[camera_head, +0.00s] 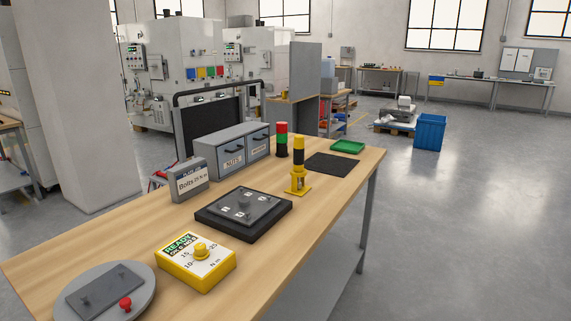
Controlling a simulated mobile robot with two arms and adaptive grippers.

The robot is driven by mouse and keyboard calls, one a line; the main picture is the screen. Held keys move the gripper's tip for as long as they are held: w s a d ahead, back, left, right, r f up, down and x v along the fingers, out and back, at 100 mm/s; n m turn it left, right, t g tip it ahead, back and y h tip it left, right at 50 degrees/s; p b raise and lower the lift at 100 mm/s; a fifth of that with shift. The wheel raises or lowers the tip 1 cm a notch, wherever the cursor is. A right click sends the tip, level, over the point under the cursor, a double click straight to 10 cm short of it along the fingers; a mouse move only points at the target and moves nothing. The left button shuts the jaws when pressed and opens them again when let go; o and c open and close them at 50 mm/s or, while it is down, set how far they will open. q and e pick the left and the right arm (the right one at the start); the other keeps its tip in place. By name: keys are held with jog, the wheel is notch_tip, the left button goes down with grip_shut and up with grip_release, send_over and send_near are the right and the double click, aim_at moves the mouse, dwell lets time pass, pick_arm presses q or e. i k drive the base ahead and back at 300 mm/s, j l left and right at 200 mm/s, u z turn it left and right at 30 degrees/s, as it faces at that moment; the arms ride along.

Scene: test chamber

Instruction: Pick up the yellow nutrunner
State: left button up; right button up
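What looks like the yellow nutrunner (299,153) stands upright on the wooden workbench (340,209), right of the middle. It is a yellow cylinder with a black band, in a yellow base or stand at its foot. It stands apart from the other things, near the bench's right edge. Neither of my grippers is in view.
A black fixture with a grey plate (243,206), a yellow torque box (196,262), a round grey turntable (140,279), grey drawers (231,151), a red-green stack (282,140), a black mat (331,164) and a green tray (348,146) are on the bench.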

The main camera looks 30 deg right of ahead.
aim_at(299, 142)
jog(key=z, duration=1.15)
